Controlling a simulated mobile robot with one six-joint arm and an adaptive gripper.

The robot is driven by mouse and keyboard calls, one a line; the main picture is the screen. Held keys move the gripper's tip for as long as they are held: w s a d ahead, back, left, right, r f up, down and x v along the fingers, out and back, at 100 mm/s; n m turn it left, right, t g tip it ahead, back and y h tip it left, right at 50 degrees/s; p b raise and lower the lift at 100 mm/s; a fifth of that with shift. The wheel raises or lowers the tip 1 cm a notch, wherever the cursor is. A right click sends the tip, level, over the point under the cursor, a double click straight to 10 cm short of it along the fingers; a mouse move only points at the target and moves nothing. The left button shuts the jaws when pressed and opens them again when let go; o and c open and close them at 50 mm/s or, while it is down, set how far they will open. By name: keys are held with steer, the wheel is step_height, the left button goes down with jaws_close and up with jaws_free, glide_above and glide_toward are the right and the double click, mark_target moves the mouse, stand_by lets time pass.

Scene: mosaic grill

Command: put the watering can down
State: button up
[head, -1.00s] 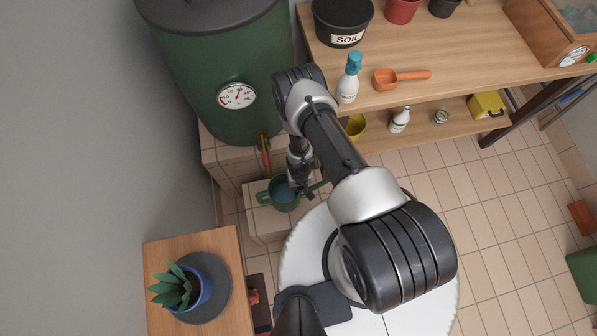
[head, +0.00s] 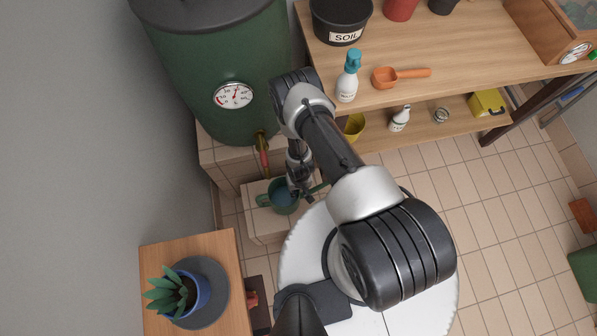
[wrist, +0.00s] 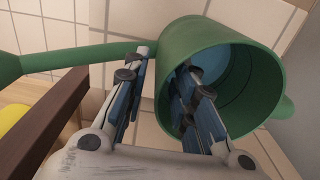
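The green watering can (head: 283,208) is upright at the tiled step (head: 262,225) below the green tank; it appears to rest on it. Its handle points left and its spout right in the head view. Bluish water shows inside. In the wrist view the can (wrist: 262,75) has its round opening towards me and its spout runs left. My gripper (wrist: 158,82) straddles the can's near wall, one finger outside and one inside the opening. The fingers are apart, with a gap between the outer finger and the wall. In the head view my gripper (head: 300,190) is at the can's right side, partly hidden by my arm.
The green tank (head: 205,60) with a dial and a tap (head: 263,148) stands above the can. A wooden bench (head: 440,40) holds a soil pot, spray bottle and orange scoop. A small table (head: 225,262) with a potted plant (head: 185,292) is at lower left.

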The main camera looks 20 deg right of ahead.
steer(key=w+d+r+t+p, duration=0.15)
steer(key=w+r, duration=0.25)
steer(key=r, duration=1.2)
steer(key=w+r+p, duration=0.2)
steer(key=w+r, duration=0.3)
steer(key=r, duration=1.1)
steer(key=w+r+t+p, duration=0.1)
steer(key=w+r, duration=0.3)
steer(key=r, duration=1.2)
steer(key=s+d+v, duration=0.1)
steer(key=v, duration=0.8)
steer(key=s+d+f+v, duration=0.1)
steer(key=s+v, duration=0.1)
steer(key=v, duration=0.7)
steer(key=s+r+t, duration=0.1)
steer(key=s+r, duration=0.4)
steer(key=s, duration=0.3)
steer(key=s+r+t, duration=0.1)
steer(key=s+r, duration=0.4)
steer(key=s, duration=0.3)
steer(key=shift+s+d, duration=0.3)
steer(key=shift+d, duration=0.05)
steer(key=shift+r, duration=0.15)
